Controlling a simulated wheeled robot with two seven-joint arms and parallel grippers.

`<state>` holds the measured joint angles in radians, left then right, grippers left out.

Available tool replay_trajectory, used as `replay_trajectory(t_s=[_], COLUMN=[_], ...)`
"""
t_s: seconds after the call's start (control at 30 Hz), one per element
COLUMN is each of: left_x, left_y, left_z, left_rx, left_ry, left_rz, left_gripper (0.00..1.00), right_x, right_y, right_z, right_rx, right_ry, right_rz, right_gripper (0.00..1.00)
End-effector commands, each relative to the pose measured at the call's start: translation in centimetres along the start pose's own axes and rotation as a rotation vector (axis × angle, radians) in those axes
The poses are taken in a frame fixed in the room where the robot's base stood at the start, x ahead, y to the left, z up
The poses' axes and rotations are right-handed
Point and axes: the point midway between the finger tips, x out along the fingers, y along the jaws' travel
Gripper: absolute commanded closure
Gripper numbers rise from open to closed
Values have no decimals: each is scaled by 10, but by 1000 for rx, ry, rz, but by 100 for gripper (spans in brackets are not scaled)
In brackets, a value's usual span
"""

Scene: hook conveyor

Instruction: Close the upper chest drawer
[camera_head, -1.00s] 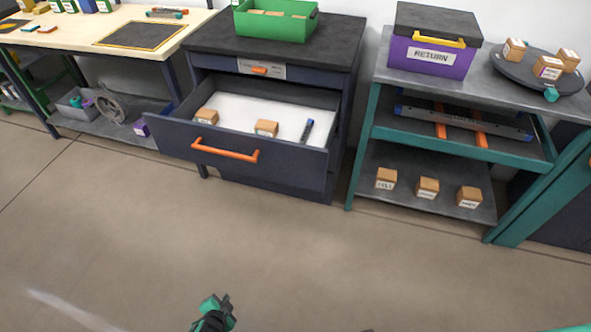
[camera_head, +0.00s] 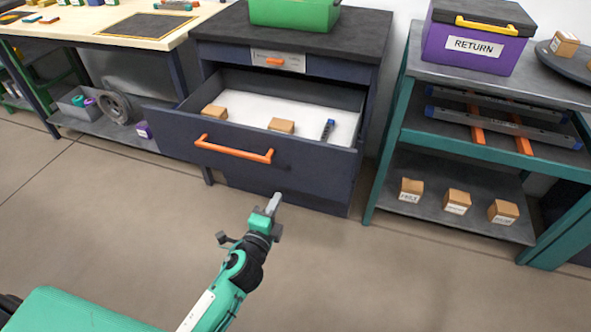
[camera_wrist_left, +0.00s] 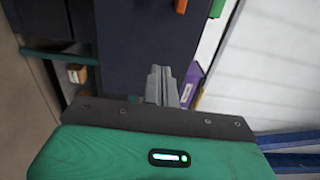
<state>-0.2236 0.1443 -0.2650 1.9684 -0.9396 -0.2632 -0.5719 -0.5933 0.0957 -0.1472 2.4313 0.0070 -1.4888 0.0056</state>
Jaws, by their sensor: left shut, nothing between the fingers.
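The dark navy chest (camera_head: 340,192) stands at the back middle. Its large drawer (camera_head: 215,161) is pulled far out, with an orange bar handle (camera_head: 233,149) across its front. Two small cardboard boxes (camera_head: 214,113) (camera_head: 281,126) and a dark blue-tipped item (camera_head: 328,129) lie on its white floor. Above it, a narrow front with a label and small orange handle (camera_head: 275,61) sits flush. My left gripper (camera_head: 273,203) is shut and empty, in front of the chest and below the orange handle in the picture, apart from it. Its shut fingers also show in the left wrist view (camera_wrist_left: 161,85). My right gripper is out of view.
A green bin (camera_head: 295,13) stands on the chest top. A teal-framed shelf (camera_head: 385,145) with a purple RETURN box (camera_head: 470,45) and several small boxes is at right. A workbench (camera_head: 100,40) is at left. The floor in front is clear.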

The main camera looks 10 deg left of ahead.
Motion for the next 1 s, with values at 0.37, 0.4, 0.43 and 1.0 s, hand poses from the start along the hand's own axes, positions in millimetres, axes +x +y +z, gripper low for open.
replay_trajectory(t_s=[0.37,0.4,0.43,1.0], left_x=[64,71,76,128], left_y=[0,0,0,1], left_z=[1,0,0,0], left_rx=[-1,-2,-2,-2], left_ry=[-1,0,0,-1], left_rz=[0,0,1,2], left_gripper=[100,100,100,100], right_x=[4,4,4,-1], right_y=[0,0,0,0], right_z=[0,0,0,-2], right_rx=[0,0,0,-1], right_ry=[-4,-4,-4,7], right_rz=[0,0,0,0], right_gripper=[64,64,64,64])
